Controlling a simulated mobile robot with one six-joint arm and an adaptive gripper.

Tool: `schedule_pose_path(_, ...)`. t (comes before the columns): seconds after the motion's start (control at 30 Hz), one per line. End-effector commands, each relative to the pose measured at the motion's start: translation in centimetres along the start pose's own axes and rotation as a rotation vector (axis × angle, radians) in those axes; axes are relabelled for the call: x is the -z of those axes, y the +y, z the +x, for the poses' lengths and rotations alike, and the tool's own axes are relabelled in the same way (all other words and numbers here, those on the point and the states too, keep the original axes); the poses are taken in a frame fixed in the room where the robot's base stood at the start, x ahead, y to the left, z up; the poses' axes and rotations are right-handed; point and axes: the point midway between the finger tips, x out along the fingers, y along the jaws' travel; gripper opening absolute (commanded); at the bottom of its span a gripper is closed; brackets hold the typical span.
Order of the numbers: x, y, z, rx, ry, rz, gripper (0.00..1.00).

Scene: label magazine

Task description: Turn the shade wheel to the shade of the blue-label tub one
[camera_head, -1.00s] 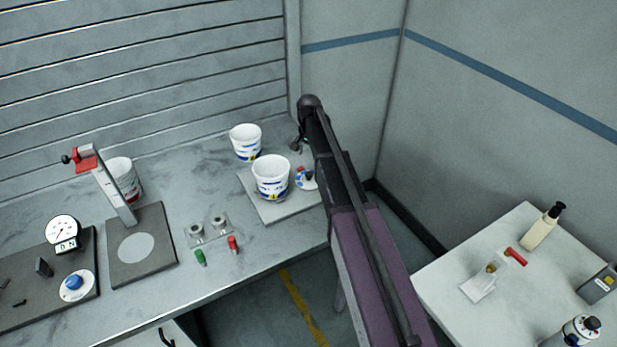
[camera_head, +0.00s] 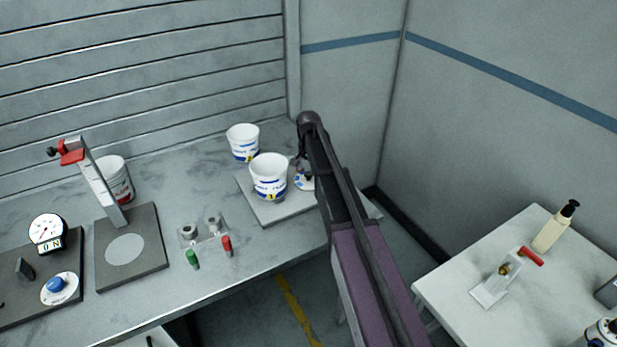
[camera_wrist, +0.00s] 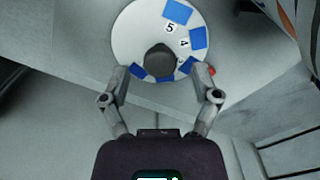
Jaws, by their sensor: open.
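The shade wheel (camera_wrist: 135,32) is a white disc with blue patches, the numbers 5 and 4 legible, and a dark round knob (camera_wrist: 160,60) at its centre. A red mark (camera_wrist: 211,70) shows at its edge. In the head view the wheel (camera_head: 306,184) is at the plate's right end, partly hidden by my arm. My gripper (camera_wrist: 163,76) is open, its fingers on either side of the knob in the picture; contact cannot be told. The blue-label tub one (camera_head: 269,172), white with a yellow 1, stands on the plate, left of the wheel.
Blue-label tub two (camera_head: 243,140) stands behind tub one. The grey plate (camera_head: 270,214) lies under tub one. A red-label tub (camera_head: 118,178), a red-headed stand (camera_head: 98,185) and a dial gauge (camera_head: 47,229) are at left. Green (camera_head: 192,259) and red (camera_head: 227,246) pieces lie at the bench front.

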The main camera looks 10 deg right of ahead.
Motion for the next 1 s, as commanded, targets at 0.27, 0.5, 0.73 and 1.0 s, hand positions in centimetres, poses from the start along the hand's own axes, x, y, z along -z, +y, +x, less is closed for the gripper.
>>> schedule_pose_path(0.27,-0.01,-0.02,1.20,0.000,0.000,0.000,0.79)
schedule_pose_path(0.5,-0.02,-0.03,1.21,0.000,0.000,0.000,0.79)
schedule_pose_path(0.73,-0.03,-0.03,1.21,0.000,0.000,0.000,0.49)
schedule_pose_path(1.0,-0.02,-0.01,1.21,0.000,0.000,0.000,0.00)
